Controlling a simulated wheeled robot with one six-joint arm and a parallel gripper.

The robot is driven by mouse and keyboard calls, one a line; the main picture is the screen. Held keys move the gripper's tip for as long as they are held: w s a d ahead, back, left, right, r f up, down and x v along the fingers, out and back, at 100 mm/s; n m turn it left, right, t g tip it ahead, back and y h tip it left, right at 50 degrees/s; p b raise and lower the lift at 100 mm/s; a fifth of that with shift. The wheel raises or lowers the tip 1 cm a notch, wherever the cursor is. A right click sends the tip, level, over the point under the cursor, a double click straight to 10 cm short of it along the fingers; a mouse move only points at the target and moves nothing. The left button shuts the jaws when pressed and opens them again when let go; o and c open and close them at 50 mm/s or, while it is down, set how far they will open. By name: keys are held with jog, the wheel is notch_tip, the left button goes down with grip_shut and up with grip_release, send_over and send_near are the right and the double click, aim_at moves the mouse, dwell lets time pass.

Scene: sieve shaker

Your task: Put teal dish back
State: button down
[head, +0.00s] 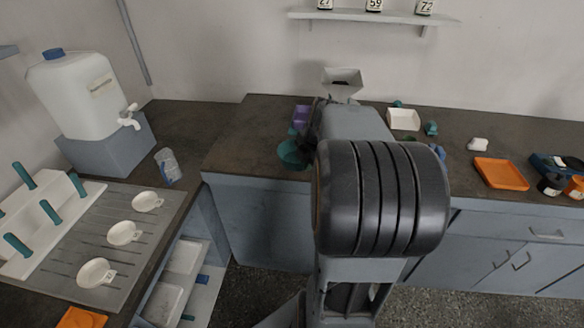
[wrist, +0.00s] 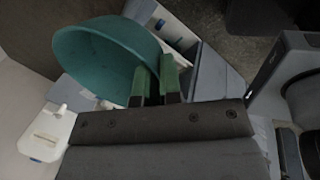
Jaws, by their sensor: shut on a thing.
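The teal dish (wrist: 100,60) is a round bowl, seen large and tilted in the wrist view. My gripper (wrist: 158,82) is shut on its rim with green-tipped fingers. In the head view the teal dish (head: 291,153) shows at the left of my arm, over the front edge of the back counter. My arm hides most of my gripper there, and I cannot tell how high the dish is above the counter.
A purple container (head: 301,115) and a funnel-topped device (head: 342,82) stand behind my arm. At left are a grooved board (head: 75,262) with white dishes and a white jug (head: 80,95).

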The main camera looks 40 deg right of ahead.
jog(key=w+d+f+p, duration=0.1)
jog(key=w+d+f, duration=0.1)
jog(key=w+f, duration=0.1)
jog(key=w+d+f+p, duration=0.1)
jog(key=w+d+f, duration=0.1)
jog(key=w, duration=0.2)
jog(key=w+d+f+p, duration=0.1)
jog(key=w+d+f, duration=0.1)
jog(key=w+f, duration=0.1)
jog(key=shift+w+f, duration=0.3)
jog(key=shift+w, duration=0.35)
jog(key=shift+w+d+f, duration=0.15)
jog(key=shift+w+f, duration=0.25)
jog(key=shift+f, duration=1.65)
jog(key=shift+f, duration=0.15)
jog(key=c, duration=1.3)
grip_release()
